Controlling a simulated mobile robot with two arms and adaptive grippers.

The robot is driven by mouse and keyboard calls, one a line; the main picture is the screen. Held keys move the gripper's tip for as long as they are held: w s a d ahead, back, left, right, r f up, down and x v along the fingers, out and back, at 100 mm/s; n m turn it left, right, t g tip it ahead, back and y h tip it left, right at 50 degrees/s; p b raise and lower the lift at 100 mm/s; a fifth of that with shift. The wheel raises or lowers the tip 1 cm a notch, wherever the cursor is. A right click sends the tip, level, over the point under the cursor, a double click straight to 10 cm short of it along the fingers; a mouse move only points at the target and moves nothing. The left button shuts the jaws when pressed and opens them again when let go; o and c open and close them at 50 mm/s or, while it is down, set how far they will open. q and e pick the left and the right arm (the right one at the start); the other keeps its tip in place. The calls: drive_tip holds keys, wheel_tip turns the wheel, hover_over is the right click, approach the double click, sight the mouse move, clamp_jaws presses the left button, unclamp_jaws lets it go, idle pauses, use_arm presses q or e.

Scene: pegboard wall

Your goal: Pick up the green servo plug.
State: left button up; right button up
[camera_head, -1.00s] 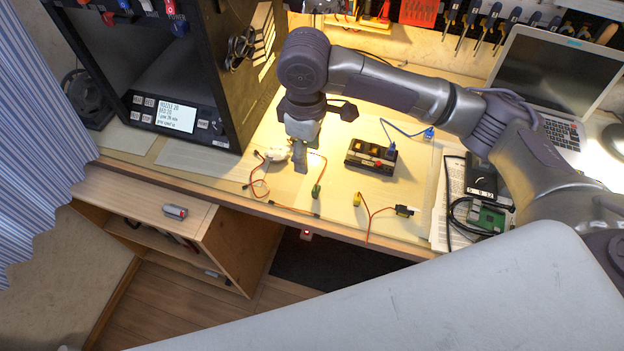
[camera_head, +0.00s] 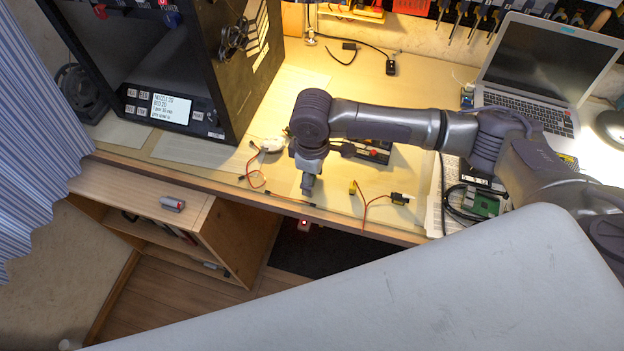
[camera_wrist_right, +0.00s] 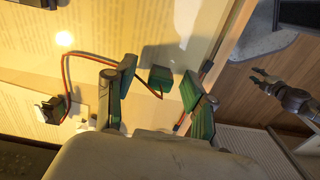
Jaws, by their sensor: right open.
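The green servo plug (camera_wrist_right: 160,77) lies on the light work surface in the right wrist view, with a thin red-and-dark wire beside it. My right gripper (camera_wrist_right: 160,92) is open, its two fingers on either side of the plug in that picture. I cannot tell whether they touch it. In the head view my right gripper (camera_head: 307,190) points down near the table's front edge and hides the plug. Part of my left arm's gripper (camera_wrist_right: 258,80) shows at the right of the wrist view, with its fingers apart, well away from the plug.
A yellow plug (camera_head: 353,188) and a dark servo (camera_head: 399,199) with wires lie to the right. A white round part (camera_head: 272,146) with wires lies to the left. A dark box (camera_head: 377,155) is partly behind my arm. The 3D printer (camera_head: 178,108) stands at the left.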

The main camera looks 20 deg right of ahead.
drive_tip(key=c, duration=0.9)
drive_tip(key=shift+r, duration=0.15)
